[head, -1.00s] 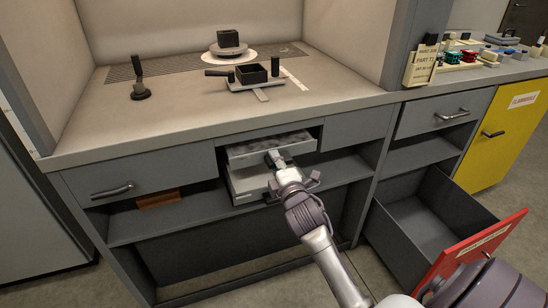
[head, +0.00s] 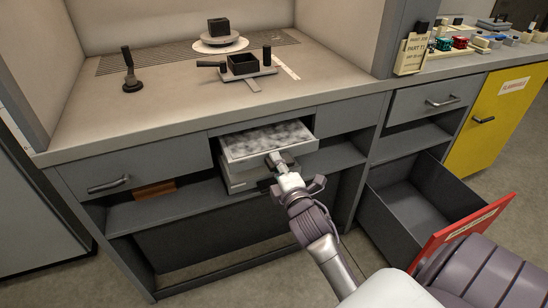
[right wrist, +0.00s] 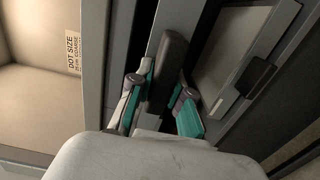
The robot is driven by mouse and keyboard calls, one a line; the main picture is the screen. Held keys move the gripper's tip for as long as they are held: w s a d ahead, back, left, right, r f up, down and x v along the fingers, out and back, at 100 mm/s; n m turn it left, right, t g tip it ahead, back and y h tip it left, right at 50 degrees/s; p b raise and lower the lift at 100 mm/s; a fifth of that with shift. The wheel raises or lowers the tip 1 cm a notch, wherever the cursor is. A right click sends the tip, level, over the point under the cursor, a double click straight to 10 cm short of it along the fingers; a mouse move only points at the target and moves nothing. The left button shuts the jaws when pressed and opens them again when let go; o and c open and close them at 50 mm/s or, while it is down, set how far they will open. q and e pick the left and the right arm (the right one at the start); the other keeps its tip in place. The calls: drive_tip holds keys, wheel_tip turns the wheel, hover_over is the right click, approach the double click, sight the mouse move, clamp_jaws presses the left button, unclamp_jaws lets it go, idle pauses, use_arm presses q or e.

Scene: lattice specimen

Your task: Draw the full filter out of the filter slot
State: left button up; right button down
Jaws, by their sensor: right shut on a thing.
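The full filter (head: 268,140) is a pale-framed flat tray with a mottled grey top. In the head view it sticks partway out of the filter slot (head: 214,143) under the worktop, its rear part hidden inside. My right gripper (head: 275,160) is shut on the handle at its front edge. In the right wrist view the teal-padded fingers (right wrist: 160,104) stand on both sides of a dark grey handle bar (right wrist: 168,62). My left gripper is out of view.
A second pale unit (head: 238,181) sits just below the filter, partly hidden. An open drawer with a red front (head: 462,238) stands to the right of my arm. A brown block (head: 155,190) lies on the shelf at left. The floor in front is clear.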

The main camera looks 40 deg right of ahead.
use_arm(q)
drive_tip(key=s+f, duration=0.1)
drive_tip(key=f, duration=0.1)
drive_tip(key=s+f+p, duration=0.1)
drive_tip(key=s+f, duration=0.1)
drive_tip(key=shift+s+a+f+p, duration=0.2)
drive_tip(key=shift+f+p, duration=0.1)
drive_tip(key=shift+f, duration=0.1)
use_arm(e)
drive_tip(key=v, duration=1.8)
drive_tip(key=shift+d+r, duration=0.2)
drive_tip(key=shift+d, duration=0.2)
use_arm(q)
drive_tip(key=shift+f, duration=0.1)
